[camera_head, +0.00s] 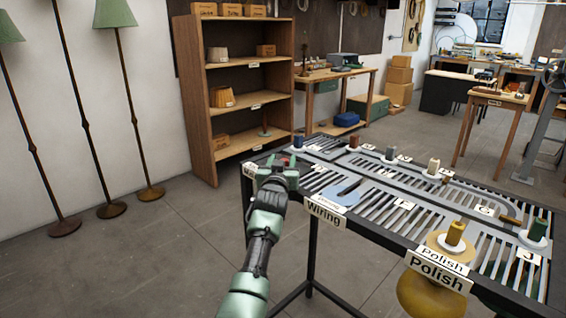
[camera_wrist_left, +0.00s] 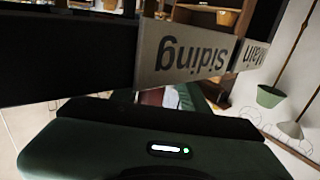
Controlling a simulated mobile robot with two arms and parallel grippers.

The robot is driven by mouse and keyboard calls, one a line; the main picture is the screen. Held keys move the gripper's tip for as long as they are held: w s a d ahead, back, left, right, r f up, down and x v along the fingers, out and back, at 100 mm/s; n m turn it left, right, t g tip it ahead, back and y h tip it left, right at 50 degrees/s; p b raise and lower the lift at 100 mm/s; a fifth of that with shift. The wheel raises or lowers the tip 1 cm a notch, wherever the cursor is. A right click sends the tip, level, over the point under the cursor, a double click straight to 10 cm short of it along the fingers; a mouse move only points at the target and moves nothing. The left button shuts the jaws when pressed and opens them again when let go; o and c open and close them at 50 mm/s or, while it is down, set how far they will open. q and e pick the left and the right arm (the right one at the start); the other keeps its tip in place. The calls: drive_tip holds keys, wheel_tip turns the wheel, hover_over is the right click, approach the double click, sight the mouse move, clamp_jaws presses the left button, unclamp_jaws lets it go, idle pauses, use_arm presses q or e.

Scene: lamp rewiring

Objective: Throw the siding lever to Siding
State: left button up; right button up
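My left gripper (camera_head: 279,172) is at the near left corner of the slatted track table (camera_head: 372,222), beside a small white label there. It hides most of that corner, and I cannot make out the siding lever's handle or its position. In the left wrist view a plate reading "Siding" (camera_wrist_left: 188,54) and a plate reading "Main" (camera_wrist_left: 255,55) appear upside down, close to the camera. Dark parts cover much of that view, so whether the fingers are open or shut is unclear. My right gripper is out of view.
A wooden shelf (camera_head: 197,100) stands behind; floor lamps (camera_head: 135,110) stand left.

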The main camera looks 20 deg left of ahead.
use_arm(q)
drive_tip(key=shift+s+d, duration=0.1)
drive_tip(key=shift+s, duration=0.15)
drive_tip(key=v, duration=0.7)
drive_tip(key=shift+s, duration=0.15)
